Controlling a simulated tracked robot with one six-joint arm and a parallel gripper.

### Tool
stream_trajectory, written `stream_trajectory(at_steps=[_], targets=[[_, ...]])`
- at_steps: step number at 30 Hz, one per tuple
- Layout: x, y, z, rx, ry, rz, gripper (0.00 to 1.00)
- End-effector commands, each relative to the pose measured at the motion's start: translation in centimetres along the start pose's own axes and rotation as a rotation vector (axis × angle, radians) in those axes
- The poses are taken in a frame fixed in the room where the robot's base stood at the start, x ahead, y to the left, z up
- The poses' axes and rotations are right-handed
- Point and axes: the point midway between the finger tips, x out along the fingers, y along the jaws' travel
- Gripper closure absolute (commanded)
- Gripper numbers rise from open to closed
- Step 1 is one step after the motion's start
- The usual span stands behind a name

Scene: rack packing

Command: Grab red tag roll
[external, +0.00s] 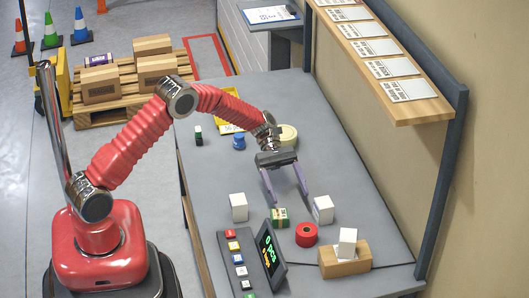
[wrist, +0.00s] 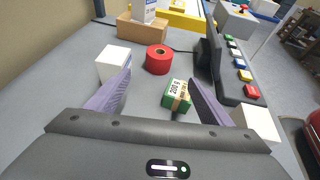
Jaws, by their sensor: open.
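The red tag roll (external: 306,234) stands on the grey table, right of the green box and in front of the wooden block. In the wrist view the red roll (wrist: 158,60) lies ahead of my gripper, centred beyond the fingertips, with a dark hole in its top. My gripper (external: 286,188) is open and empty, its purple fingers pointing down towards the table, apart from the roll. In the wrist view my gripper (wrist: 160,90) has its fingers spread wide. A green labelled box (wrist: 177,95) sits nearer than the roll, by the right finger.
White boxes (external: 239,207) (external: 323,209) stand either side of the green box. A wooden block (external: 344,261) with a white box (external: 347,242) on it stands beyond the roll. A dark display with a button panel (external: 240,270) borders the left. A shelf (external: 430,108) overhangs the right.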

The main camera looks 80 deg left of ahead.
Motion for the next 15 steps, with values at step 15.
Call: stream_trajectory(at_steps=[15], targets=[[1.2, 0.1, 0.0, -0.003, -0.004, -0.001, 0.26]])
